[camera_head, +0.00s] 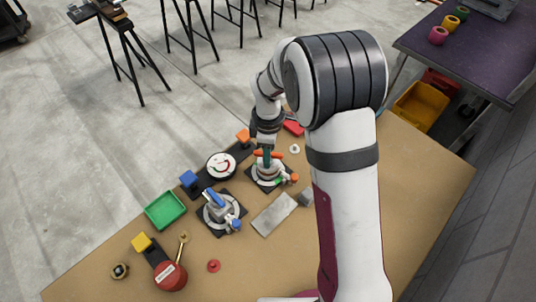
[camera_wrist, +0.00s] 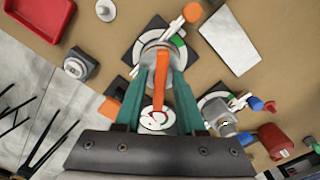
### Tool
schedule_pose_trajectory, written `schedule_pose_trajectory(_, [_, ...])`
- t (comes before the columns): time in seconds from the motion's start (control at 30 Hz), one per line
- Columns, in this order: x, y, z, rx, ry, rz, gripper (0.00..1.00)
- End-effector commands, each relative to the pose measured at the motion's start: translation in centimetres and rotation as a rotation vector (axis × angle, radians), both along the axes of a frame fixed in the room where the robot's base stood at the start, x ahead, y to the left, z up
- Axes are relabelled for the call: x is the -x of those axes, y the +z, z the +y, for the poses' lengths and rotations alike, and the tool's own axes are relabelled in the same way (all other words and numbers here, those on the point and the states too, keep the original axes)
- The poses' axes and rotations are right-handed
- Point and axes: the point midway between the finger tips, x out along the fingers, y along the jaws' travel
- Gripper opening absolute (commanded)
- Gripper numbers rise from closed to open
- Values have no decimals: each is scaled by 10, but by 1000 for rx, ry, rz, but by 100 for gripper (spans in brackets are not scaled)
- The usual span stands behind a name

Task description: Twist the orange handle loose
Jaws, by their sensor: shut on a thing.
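The orange handle (camera_head: 277,155) is a flat bar on top of a round pale fixture (camera_head: 266,181) on a dark square base. In the wrist view the orange handle (camera_wrist: 160,82) runs lengthwise between the teal fingers. My gripper (camera_head: 267,158) comes down from above and is shut on the handle; the fingertips also show in the wrist view (camera_wrist: 161,68). The fixture's round dial, with white and green parts, shows beyond the fingers, with a smaller orange-tipped lever (camera_wrist: 192,12) at its side. My arm covers part of the fixture's surroundings in the head view.
A similar fixture with a blue handle (camera_head: 216,199) stands to the left. A round white gauge (camera_head: 221,165) lies between. A green tray (camera_head: 165,210), red cylinder (camera_head: 170,277) and grey plate (camera_head: 273,214) share the brown table. The near-left table area has free room.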

Motion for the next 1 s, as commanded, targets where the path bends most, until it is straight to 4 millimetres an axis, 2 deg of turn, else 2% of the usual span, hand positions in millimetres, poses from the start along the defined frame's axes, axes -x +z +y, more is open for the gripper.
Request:
schedule_pose_trajectory(0.8, [0,0,0,-1,1163,1,0])
schedule_pose_trajectory(0.9, [0,0,0,-1,1254,1,0])
schedule_pose_trajectory(1.0, [0,0,0,-1,1256,1,0])
